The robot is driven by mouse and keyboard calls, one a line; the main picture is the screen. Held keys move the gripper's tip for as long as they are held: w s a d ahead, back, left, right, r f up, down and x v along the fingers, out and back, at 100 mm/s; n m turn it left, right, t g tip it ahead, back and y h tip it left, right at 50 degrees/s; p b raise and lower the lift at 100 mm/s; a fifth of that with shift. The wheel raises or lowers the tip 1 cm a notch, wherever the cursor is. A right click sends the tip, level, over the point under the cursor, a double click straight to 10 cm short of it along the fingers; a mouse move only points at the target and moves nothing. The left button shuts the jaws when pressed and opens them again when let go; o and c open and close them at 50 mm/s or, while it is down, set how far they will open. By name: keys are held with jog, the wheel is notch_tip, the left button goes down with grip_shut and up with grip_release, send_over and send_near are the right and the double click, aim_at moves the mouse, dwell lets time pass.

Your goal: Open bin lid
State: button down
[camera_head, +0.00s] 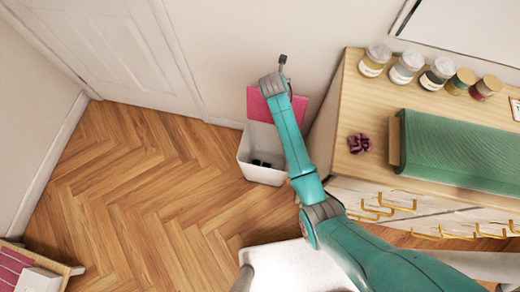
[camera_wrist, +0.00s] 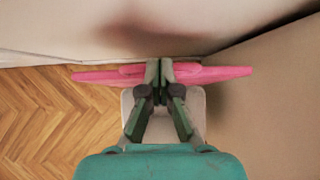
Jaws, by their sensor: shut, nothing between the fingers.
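The white bin (camera_head: 252,152) stands on the floor by the wall, left of the wooden dresser. Its pink lid (camera_head: 258,106) is raised and stands up at the back of the bin, so the opening shows, with small dark things inside. My gripper (camera_head: 283,61) is above the lid near the wall. In the wrist view my gripper (camera_wrist: 160,68) is shut and empty, and the pink lid (camera_wrist: 225,73) shows nearly edge-on across the fingertips. I cannot tell whether the fingers touch it. My arm hides part of the bin and lid.
The dresser (camera_head: 342,122) stands close to the right of the bin. It holds several jars (camera_head: 405,67), a purple scrunchie (camera_head: 359,143) and a green box (camera_head: 460,150). A white seat (camera_head: 295,268) is in front. The wooden floor (camera_head: 150,180) to the left is clear.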

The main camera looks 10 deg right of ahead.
jog(key=shift+w+d, duration=0.1)
jog(key=shift+w, duration=0.05)
dwell(0.4)
jog(key=v, duration=1.2)
jog(key=shift+f, duration=0.15)
